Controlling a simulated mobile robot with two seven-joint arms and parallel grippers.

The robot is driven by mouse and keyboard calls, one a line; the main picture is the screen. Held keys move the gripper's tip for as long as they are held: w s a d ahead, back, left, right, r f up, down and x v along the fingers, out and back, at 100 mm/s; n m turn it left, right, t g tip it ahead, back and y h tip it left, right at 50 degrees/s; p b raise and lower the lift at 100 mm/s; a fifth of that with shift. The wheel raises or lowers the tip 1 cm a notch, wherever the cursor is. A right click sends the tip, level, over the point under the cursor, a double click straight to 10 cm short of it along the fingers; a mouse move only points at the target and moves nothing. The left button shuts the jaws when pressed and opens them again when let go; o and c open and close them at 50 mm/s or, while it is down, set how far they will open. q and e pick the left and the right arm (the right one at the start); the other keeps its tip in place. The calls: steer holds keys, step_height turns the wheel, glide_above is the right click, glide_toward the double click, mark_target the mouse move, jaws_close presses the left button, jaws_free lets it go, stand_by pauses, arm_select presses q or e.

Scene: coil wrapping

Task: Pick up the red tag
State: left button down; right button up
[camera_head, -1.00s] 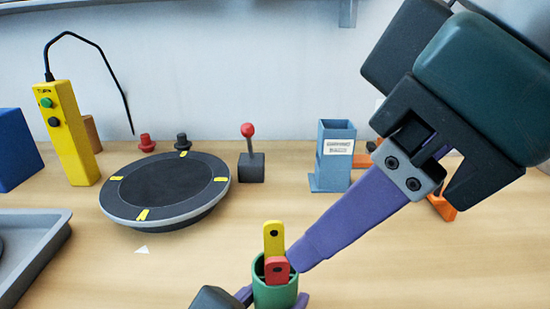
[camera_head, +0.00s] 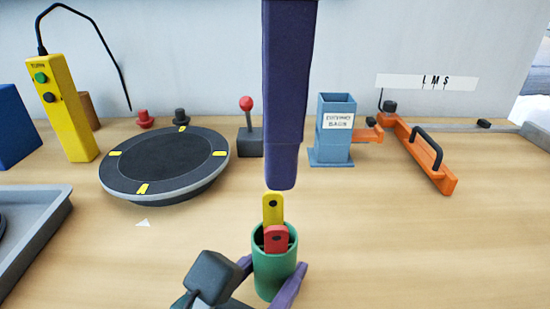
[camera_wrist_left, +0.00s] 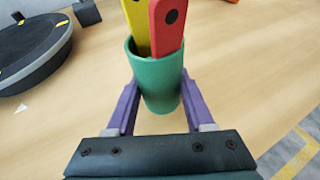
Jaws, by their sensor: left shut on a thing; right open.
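The red tag (camera_head: 276,238) has a dark hole near its top and stands upright in a green cup (camera_head: 274,277). A yellow tag (camera_head: 272,208) stands behind it and reaches higher. Both also show in the left wrist view, the red tag (camera_wrist_left: 168,22) to the right of the yellow tag (camera_wrist_left: 137,25). My left gripper (camera_head: 272,280) is shut on the green cup, its purple fingers on either side. My right gripper (camera_head: 281,184) points down from above. Its purple fingers are seen edge-on, with their tip just above the yellow tag, and it is empty.
A dark turntable (camera_head: 165,163) with yellow marks stands to the left, behind a grey tray (camera_head: 52,222). A red-knobbed lever (camera_head: 249,140), a blue-grey labelled holder (camera_head: 334,130) and an orange fixture (camera_head: 425,160) stand farther back. The table right of the cup is clear.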

mark_target(277, 228)
steer(key=f, duration=0.4)
steer(key=w+f, duration=0.1)
steer(key=f, duration=0.6)
steer(key=shift+w+f, duration=0.3)
steer(key=shift+w, duration=0.05)
jaws_close()
stand_by(0.9)
